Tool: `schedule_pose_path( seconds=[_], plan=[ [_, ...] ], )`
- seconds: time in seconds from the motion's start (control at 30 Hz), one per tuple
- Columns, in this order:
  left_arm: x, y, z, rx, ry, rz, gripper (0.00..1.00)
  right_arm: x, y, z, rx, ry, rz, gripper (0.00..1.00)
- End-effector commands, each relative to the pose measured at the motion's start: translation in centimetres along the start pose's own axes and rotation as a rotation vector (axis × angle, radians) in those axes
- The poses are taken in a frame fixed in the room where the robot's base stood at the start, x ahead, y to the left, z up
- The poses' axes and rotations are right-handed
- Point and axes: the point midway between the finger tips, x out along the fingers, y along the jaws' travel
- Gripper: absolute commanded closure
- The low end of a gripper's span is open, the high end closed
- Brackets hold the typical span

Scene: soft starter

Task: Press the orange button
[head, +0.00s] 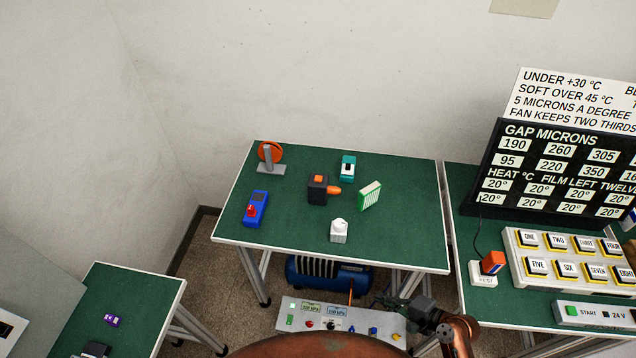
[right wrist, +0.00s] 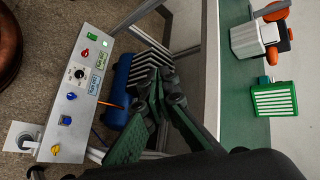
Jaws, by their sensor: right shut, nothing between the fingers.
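A dark block (head: 317,190) stands mid-table on the green-topped centre table (head: 290,215). It has a square orange button (head: 317,179) on top and an orange cylinder (head: 334,190) on its right side. In the right wrist view, orange parts (right wrist: 284,40) show behind a white knobbed block (right wrist: 245,40); I cannot tell clearly which part is the button. My right gripper (head: 382,300) is shut and empty, in front of and below the table's near edge, apart from the block. Its closed fingers show in the right wrist view (right wrist: 160,85). My left gripper is not in view.
Around the block stand a blue device (head: 255,208), an orange disc on a stand (head: 270,152), a teal block (head: 347,166), a green-white ribbed block (head: 370,195) and the white knobbed block (head: 338,232). A control panel (head: 345,322) and blue compressor (head: 328,275) are below. A keypad (head: 570,262) is right.

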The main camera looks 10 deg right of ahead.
Motion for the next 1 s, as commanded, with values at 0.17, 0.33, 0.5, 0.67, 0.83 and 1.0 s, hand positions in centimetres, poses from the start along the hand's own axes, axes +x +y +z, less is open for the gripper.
schedule_pose_path(
  seconds=[0.17, 0.33, 0.5, 0.67, 0.83, 1.0],
  plan=[
    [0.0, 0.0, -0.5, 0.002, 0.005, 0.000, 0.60, -2.2, 4.6, 0.5, -0.423, 0.062, 0.248, 1.00],
    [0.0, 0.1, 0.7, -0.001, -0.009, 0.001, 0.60, -4.9, 7.8, -0.3, -0.716, 0.081, 0.467, 1.00],
    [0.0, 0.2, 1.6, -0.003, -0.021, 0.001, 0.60, -7.3, 10.6, -1.3, -0.920, 0.069, 0.660, 1.00],
    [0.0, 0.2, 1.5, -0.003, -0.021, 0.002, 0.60, -8.2, 14.5, -2.7, -1.070, 0.021, 0.839, 1.00],
    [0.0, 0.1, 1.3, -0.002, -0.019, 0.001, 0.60, -6.0, 19.5, -4.3, -1.134, -0.028, 0.919, 1.00],
    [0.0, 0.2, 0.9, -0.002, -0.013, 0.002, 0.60, -2.6, 25.4, -5.3, -1.145, -0.068, 0.939, 1.00]
  ],
)
